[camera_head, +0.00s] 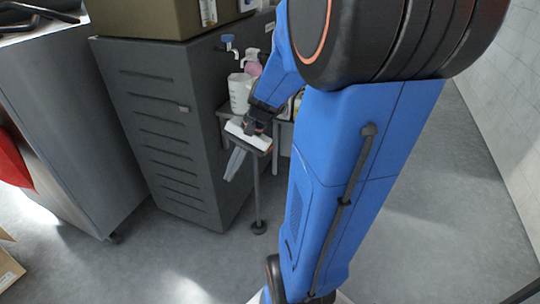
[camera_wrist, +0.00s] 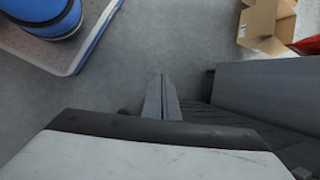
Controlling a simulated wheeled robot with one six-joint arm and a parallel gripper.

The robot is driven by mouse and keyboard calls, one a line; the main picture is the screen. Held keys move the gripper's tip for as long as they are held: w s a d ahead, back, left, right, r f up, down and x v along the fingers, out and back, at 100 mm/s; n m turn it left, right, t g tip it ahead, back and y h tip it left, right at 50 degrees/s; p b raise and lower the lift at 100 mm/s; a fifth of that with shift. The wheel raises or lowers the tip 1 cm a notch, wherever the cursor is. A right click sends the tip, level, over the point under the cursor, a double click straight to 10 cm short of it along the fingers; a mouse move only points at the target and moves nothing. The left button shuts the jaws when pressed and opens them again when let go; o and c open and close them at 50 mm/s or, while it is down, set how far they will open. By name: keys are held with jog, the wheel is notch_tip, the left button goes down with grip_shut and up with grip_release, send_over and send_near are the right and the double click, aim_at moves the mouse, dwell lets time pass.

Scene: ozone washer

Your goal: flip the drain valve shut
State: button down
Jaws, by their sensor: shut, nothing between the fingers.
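My gripper (camera_head: 233,166) is shut and empty, pointing down beside the cabinet, below and apart from both handles. Its closed fingers (camera_wrist: 162,98) show over bare floor in the wrist view, where neither handle is in view.
A small stand (camera_head: 259,185) beside the cabinet holds a white jug (camera_head: 240,92) and a pink-topped bottle (camera_head: 252,66), close to my gripper. A large box (camera_head: 160,16) sits on the cabinet. An open cardboard box (camera_wrist: 265,22) lies on the floor. Floor at right is clear.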

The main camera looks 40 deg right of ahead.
jog(key=w+d+f+m+t+y, duration=0.2)
jog(key=d+f+m, duration=0.25)
jog(key=d, duration=0.35)
jog(key=w+d+f+m+t+y, duration=0.1)
jog(key=w+d+f+m+t, duration=0.25)
jog(key=d+m, duration=0.4)
jog(key=s+d+f+m+t+h, duration=0.1)
jog(key=s+d+f+m+t, duration=0.2)
jog(key=d, duration=0.6)
jog(key=s+d+f+m+t+h, duration=0.1)
jog(key=s+d+f+m+t, duration=0.1)
jog(key=d+f+m, duration=0.55)
jog(key=w+a+f+n, duration=0.2)
jog(key=w+a, duration=0.1)
jog(key=w, duration=0.6)
jog(key=shift+d+r, duration=0.2)
jog(key=shift+r, duration=0.5)
jog(key=shift+d+r, duration=0.2)
jog(key=shift+r, duration=0.55)
jog(key=shift+d+r, duration=0.2)
jog(key=shift+r, duration=0.5)
